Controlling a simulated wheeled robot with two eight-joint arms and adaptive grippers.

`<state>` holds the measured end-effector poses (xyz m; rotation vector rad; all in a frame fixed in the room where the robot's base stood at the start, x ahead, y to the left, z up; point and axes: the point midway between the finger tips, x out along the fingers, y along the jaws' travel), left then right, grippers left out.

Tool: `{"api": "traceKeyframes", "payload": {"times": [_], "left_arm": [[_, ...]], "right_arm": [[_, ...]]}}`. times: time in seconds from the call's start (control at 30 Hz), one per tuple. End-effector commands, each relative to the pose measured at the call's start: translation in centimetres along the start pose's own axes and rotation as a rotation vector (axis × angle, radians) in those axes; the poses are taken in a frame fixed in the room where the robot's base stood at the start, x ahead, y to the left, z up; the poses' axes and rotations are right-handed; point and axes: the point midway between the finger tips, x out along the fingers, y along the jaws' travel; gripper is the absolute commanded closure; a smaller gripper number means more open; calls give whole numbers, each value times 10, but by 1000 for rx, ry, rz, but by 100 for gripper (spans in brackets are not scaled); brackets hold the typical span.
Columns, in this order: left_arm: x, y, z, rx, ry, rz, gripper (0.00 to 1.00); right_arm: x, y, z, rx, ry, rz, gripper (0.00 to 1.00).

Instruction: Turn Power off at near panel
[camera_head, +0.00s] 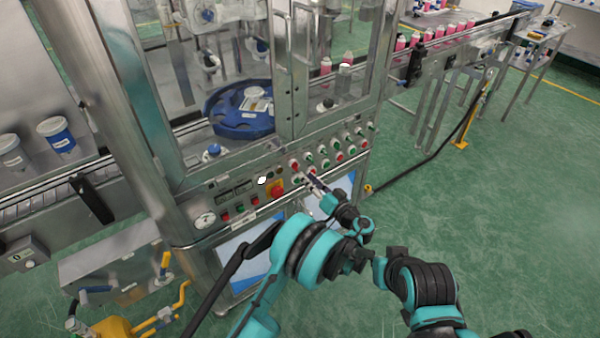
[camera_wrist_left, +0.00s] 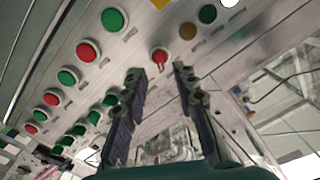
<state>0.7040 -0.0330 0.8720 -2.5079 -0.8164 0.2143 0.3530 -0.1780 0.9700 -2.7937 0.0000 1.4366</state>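The near control panel (camera_head: 245,199) is a slanted metal strip with rows of red and green buttons under the glass cabinet. My left gripper (camera_head: 315,182) is at this panel, right of the large red button on a yellow plate (camera_head: 277,189). In the left wrist view the two dark fingers of the left gripper (camera_wrist_left: 159,72) are apart with nothing between them. A red knob with a small handle (camera_wrist_left: 158,56) lies just beyond the fingertips, roughly centred between them. I cannot read its label or tell contact.
Red and green buttons (camera_wrist_left: 88,51) sit close beside the fingers. The glass cabinet (camera_head: 230,70) rises above the panel and holds a blue round fixture (camera_head: 240,108). Green floor at right is mostly free.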

Motion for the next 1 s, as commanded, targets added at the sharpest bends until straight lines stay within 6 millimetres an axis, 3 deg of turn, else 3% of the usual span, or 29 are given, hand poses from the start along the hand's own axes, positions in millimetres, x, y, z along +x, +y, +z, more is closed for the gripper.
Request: {"api": "traceKeyframes", "payload": {"times": [0.1, 0.3, 0.67, 0.77, 1.0], "left_arm": [[22, 0, 3, 1, -2, -2, 72], [46, 1, 1, 1, -2, 0, 72], [53, 0, 0, 1, -1, 1, 72], [53, 0, 0, 1, -1, 1, 98], [53, 0, 0, 0, -2, 1, 100]], "right_arm": [[7, 0, 5, 0, 0, 0, 100], [12, 0, 8, 0, 0, 0, 100], [12, 0, 9, 0, 0, 0, 100], [12, 0, 9, 0, 0, 0, 100], [12, 0, 9, 0, 0, 0, 100]]}}
